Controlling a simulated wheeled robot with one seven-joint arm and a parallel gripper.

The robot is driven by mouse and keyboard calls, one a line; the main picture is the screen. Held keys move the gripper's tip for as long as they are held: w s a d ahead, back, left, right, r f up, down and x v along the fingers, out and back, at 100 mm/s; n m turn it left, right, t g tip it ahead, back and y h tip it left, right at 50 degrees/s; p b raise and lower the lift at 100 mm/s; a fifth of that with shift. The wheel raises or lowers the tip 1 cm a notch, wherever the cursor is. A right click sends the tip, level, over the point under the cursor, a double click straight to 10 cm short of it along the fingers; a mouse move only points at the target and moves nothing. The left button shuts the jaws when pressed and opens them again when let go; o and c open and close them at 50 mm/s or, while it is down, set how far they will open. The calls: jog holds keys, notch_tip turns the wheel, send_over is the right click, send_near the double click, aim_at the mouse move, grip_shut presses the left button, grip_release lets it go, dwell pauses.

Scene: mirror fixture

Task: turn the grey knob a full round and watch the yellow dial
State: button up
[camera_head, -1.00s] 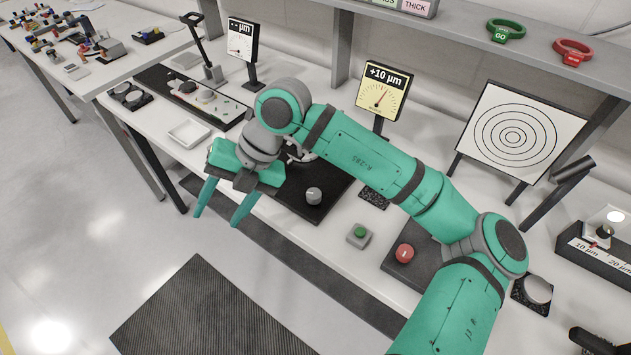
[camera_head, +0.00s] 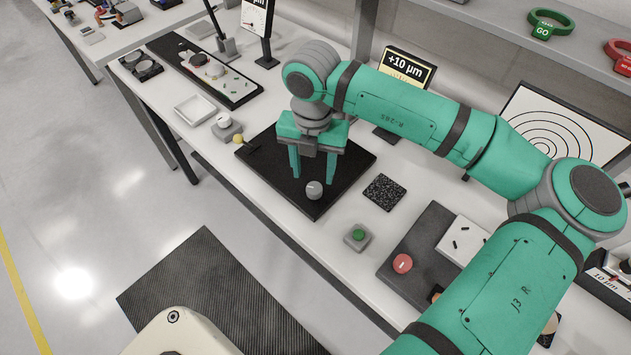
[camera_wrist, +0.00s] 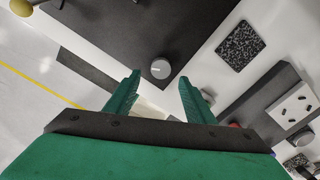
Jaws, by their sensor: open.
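The grey knob (camera_head: 314,190) is a small round cap on a black plate (camera_head: 348,165) on the bench. My gripper (camera_head: 313,180) points down over that plate, open and empty, its teal fingers close to the knob. In the wrist view the knob (camera_wrist: 160,68) lies just beyond the gap between the fingertips (camera_wrist: 158,80), with a pale line on its top. I cannot tell the height left between them. The yellow dial (camera_head: 405,66) stands behind my arm and reads +10 µm. My arm hides its lower part and most of its scale.
A green button (camera_head: 358,236) and a red knob (camera_head: 402,264) sit to the right on the bench. A small yellow ball (camera_head: 238,139) is at the plate's left. A white tray (camera_head: 195,109) lies farther left. A ringed target board (camera_head: 555,130) stands at the back right.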

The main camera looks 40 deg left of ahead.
aim_at(315, 188)
notch_tip(315, 188, down, 6)
jog(key=shift+r, duration=0.15)
dwell(0.3)
jog(key=c, duration=1.1)
jog(key=shift+o, duration=0.2)
jog(key=shift+w, duration=0.1)
jog(key=shift+n, duration=0.3)
